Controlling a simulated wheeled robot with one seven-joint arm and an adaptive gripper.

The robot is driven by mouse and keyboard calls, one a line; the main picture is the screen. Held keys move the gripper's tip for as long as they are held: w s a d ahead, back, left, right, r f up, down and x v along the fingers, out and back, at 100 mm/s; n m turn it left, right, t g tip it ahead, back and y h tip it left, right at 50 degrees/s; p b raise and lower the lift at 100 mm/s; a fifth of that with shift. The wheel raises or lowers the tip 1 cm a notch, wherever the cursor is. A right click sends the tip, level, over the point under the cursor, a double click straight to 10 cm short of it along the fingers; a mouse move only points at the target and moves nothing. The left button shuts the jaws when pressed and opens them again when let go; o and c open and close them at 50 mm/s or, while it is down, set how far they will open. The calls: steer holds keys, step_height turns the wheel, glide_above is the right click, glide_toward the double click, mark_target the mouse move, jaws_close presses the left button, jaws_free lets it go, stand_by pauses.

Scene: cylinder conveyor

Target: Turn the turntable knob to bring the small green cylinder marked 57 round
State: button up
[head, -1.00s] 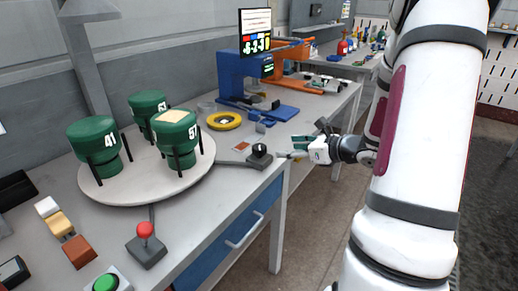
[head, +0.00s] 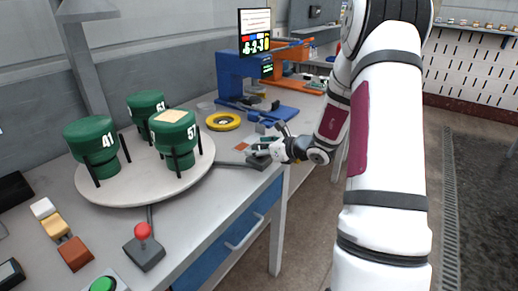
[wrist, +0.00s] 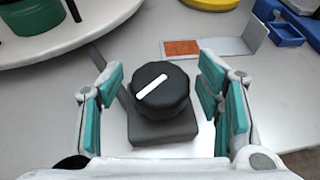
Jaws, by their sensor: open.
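The turntable (head: 130,200) is a round pale disc on the table, carrying three green cylinders. The green cylinder marked 57 (head: 174,138) stands at the disc's right side, with a tan square on its lid. The cylinder marked 41 (head: 92,142) stands at the left, and one partly hidden, its number hard to read, stands behind (head: 146,104). The black knob (wrist: 159,90) with a white line sits on a dark base (wrist: 163,125) in the wrist view. My gripper (wrist: 160,95) is open, its teal fingers on either side of the knob, with gaps showing. In the head view my gripper (head: 262,148) hides the knob.
A red-topped joystick (head: 144,240) and a green button (head: 103,284) are at the table's front. A yellow ring (head: 223,121) and a blue machine (head: 240,78) stand behind. An orange-brown patch (wrist: 181,48) lies beyond the knob. Coloured blocks (head: 57,228) lie at left.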

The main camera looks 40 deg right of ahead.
steer(key=c, duration=1.1)
steer(key=shift+w+a+f+m+h+b, duration=0.1)
steer(key=shift+w+m+h+b, duration=0.1)
steer(key=shift+m+h+b, duration=0.6)
steer(key=shift+t+b, duration=0.3)
steer(key=shift+b, duration=0.15)
steer(key=shift+s, duration=0.1)
steer(key=o, duration=1.1)
steer(key=shift+s, duration=0.15)
